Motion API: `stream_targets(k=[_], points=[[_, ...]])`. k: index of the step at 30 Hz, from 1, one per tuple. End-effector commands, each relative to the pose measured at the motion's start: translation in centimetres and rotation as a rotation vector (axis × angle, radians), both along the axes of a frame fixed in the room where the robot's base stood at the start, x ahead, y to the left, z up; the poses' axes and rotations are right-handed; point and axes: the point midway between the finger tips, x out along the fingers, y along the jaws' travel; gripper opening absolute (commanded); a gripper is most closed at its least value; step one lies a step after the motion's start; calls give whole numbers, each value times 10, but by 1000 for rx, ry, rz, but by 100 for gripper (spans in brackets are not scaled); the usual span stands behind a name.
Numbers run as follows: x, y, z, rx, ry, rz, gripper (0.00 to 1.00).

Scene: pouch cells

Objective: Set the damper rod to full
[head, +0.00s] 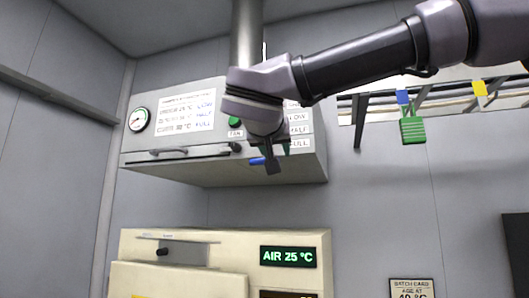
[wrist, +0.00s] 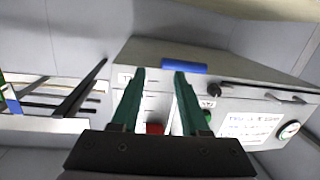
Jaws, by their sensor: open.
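The damper rod shows as a blue grip (head: 257,161) at the lower front edge of the grey hood (head: 225,172); the rest of it is hidden behind my gripper. The LOW, HALF and FULL labels (head: 299,130) run top to bottom to the right of my gripper, partly covered. I cannot tell which label the rod stands at. My gripper (head: 271,168) is in front of the hood, pointing down. In the wrist view its green fingers (wrist: 160,73) are apart with nothing held; the blue grip (wrist: 184,67) lies just beyond the right fingertip, and contact is unclear.
A chart (head: 187,112), a gauge (head: 138,119) and a handle bar (head: 180,152) are on the hood front. A red button (wrist: 155,128) shows between my fingers. A rack with a green padlock (head: 412,130) is at right. Below, a cream unit's display (head: 288,257) reads AIR 25 °C.

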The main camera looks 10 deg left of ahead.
Motion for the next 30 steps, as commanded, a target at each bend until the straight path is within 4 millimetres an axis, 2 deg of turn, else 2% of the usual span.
stream_targets(k=[1, 3, 7, 21, 25, 30], points=[[-11, 17, 9, 30, -33, 31, 45], [-19, 29, 18, 63, -67, 53, 45], [-17, 36, 24, 84, -89, 65, 45], [64, 45, 24, 82, -88, 64, 45], [77, 46, 24, 82, -89, 64, 45], [83, 47, 25, 81, -89, 65, 45]])
